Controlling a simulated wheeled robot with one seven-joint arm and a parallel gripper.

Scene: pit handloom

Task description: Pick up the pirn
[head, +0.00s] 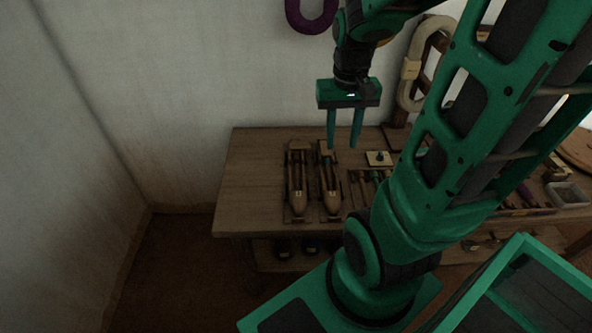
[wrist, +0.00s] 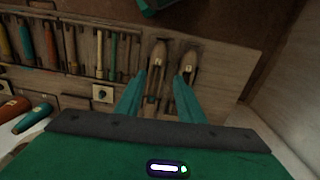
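Several slim sticks that look like pirns lie side by side in a slotted wooden rack; a pale one (wrist: 113,54) shows in the wrist view, with thicker coloured ones, such as an orange one (wrist: 27,42), further left. I cannot tell which is the task's pirn. In the head view the rack (head: 365,188) is partly hidden by my arm. My gripper (head: 343,146) is open and empty, fingers pointing down above the bench. In the wrist view my gripper (wrist: 158,88) has its fingers either side of a wooden shuttle (wrist: 158,58), with the pale sticks left of them.
The wooden bench (head: 250,190) stands against a pale wall. A second shuttle (wrist: 188,58) lies beside the first. A square block with a dark knob (head: 378,158) sits behind the rack. A metal tray (head: 567,195) stands at the right. The bench's left end is clear.

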